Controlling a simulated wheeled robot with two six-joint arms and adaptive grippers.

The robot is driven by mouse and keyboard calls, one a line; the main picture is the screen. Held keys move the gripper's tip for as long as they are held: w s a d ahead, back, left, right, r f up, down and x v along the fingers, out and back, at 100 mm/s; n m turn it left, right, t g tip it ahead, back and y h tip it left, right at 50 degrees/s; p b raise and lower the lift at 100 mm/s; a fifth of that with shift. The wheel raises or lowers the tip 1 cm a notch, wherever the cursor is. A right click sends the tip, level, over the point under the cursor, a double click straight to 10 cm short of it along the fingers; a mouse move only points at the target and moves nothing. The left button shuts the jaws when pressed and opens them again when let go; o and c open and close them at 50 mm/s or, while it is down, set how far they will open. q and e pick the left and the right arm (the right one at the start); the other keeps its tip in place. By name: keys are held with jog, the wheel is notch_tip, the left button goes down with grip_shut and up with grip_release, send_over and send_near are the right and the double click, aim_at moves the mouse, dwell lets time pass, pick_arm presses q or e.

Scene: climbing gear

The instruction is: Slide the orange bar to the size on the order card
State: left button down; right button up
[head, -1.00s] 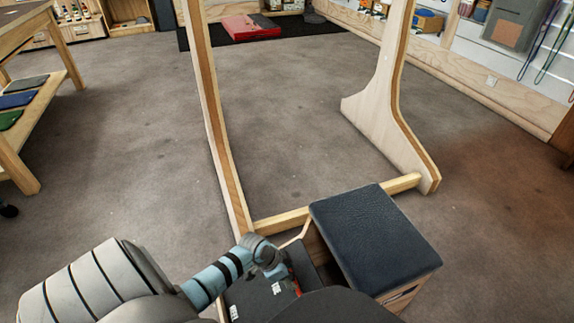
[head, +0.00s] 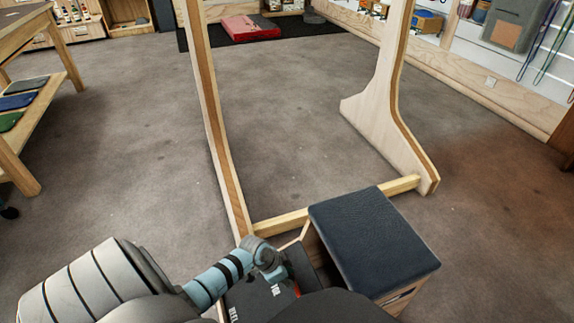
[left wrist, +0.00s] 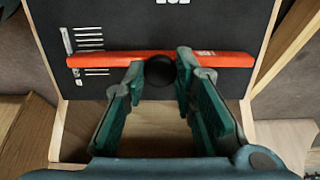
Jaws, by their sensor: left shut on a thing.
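The orange bar (left wrist: 110,60) lies across a dark board (left wrist: 120,25) in the left wrist view. A round black knob (left wrist: 160,71) sits at its middle. White scale lines are printed on the board near the bar's left end; their sizes are unreadable here. My left gripper (left wrist: 159,80) is shut on the knob, one green-padded finger on each side. In the head view my left gripper (head: 277,280) is at the dark board (head: 248,300), with a small bit of orange beside it. My right gripper is out of view. I cannot make out an order card.
A box with a dark padded top (head: 375,240) stands right of the board. A tall wooden frame (head: 222,150) with a low crossbar (head: 290,218) rises behind. A shelf table (head: 40,105) is at the left. The grey floor beyond is open.

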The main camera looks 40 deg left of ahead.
pick_arm(q)
jog(key=c, duration=1.3)
grip_release()
jog(key=v, duration=1.2)
